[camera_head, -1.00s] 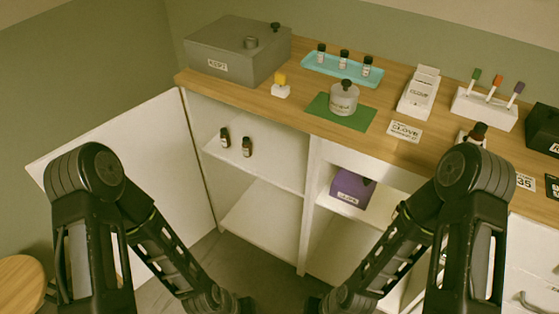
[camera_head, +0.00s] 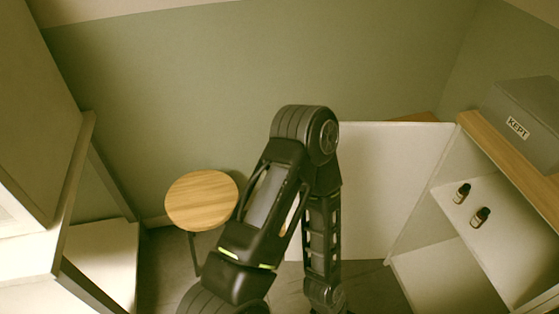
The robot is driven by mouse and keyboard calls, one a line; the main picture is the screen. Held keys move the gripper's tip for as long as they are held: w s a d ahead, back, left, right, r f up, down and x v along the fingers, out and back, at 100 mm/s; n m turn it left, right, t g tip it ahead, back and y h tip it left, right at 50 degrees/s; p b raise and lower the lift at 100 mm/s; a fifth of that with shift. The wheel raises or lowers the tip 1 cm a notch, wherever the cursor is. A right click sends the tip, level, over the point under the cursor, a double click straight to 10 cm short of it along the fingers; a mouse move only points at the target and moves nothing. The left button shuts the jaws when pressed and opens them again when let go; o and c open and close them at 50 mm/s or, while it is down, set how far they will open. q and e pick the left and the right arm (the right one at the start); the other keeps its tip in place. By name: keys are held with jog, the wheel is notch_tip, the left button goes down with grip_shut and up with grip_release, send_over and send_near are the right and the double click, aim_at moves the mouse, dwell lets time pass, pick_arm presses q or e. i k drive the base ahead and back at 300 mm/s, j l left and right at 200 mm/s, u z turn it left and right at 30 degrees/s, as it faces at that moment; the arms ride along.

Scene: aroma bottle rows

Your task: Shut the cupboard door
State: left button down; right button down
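The white cupboard door (camera_head: 385,180) stands wide open, swung out to the left of the cupboard (camera_head: 447,247). The cupboard is at the right edge, with its inside exposed. Two small dark bottles stand on its shelf, one bottle (camera_head: 462,193) behind the other bottle (camera_head: 481,217). My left arm rises in the middle of the view, in front of the door, and hides part of it. Its gripper is not clearly visible; the arm runs off the bottom edge. My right arm and gripper are out of view.
A round wooden stool (camera_head: 201,200) stands left of my arm, near the green wall. A pale shelf unit (camera_head: 100,262) fills the left edge. A grey box (camera_head: 522,125) labelled KEPT sits on the wooden counter (camera_head: 510,160). Some floor shows between the stool and the cupboard.

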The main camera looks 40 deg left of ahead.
aim_at(385, 168)
jog(key=j, duration=0.45)
jog(key=i+j, duration=0.15)
jog(key=j, duration=0.25)
jog(key=j+u, duration=0.1)
jog(key=j, duration=0.35)
jog(key=i, duration=0.05)
